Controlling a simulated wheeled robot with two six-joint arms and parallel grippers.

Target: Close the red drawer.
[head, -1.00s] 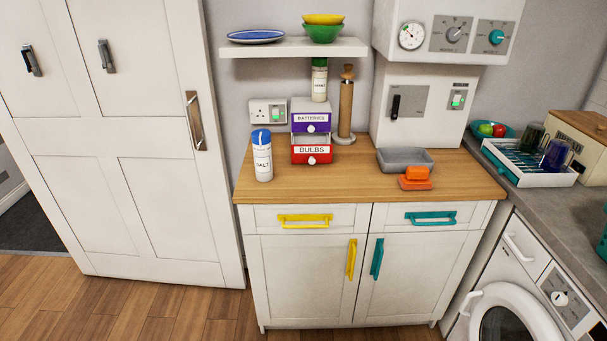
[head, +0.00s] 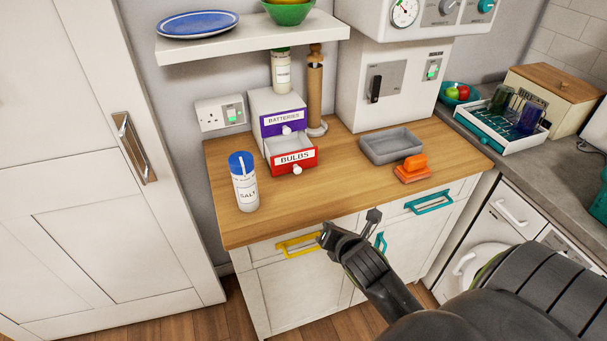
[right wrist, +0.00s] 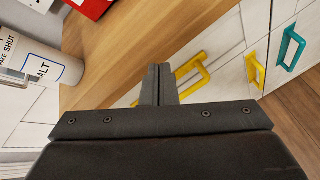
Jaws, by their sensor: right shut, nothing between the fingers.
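The red drawer (head: 294,159), labelled BULBS and with a white knob, sits in the lower part of a small white two-drawer box (head: 262,108) on the wooden counter. It is pulled out, and its open inside shows. The purple BATTERIES drawer (head: 284,120) above it looks shut. A red corner of the drawer (right wrist: 92,8) shows at the top left of the right wrist view. My right gripper (right wrist: 158,84) is shut and empty, in front of the counter's front edge, below and right of the red drawer and apart from it. My left gripper is out of view.
A salt shaker (head: 243,182) stands left of the red drawer, near the counter's front. A grey tray (head: 368,153) and an orange item (head: 413,168) lie to the right. A shelf (head: 225,45) hangs above. The wood before the drawer is clear.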

